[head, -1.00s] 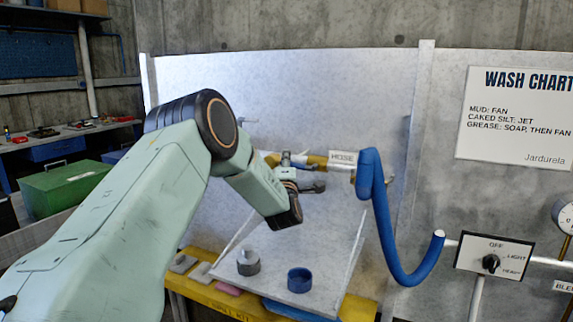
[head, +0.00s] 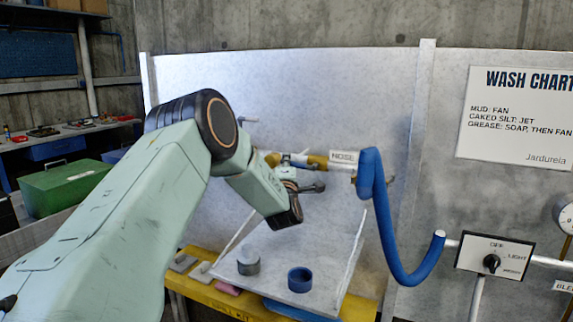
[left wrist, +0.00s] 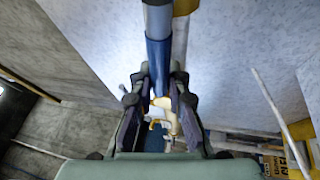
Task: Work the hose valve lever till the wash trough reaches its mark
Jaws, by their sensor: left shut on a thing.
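In the left wrist view, the fingers (left wrist: 160,78) flank a blue-sleeved bar (left wrist: 158,50), which I take for the hose valve lever. A cream and yellow part (left wrist: 166,115) shows deeper between the fingers. The sloping pale tray (head: 325,255), probably the wash trough, is below. I cannot make out a water level or mark. My right gripper is out of view.
A thick blue hose (head: 385,235) hangs to the right of the gripper. A grey cylinder (head: 248,262) and a blue cup (head: 299,279) stand on the tray.

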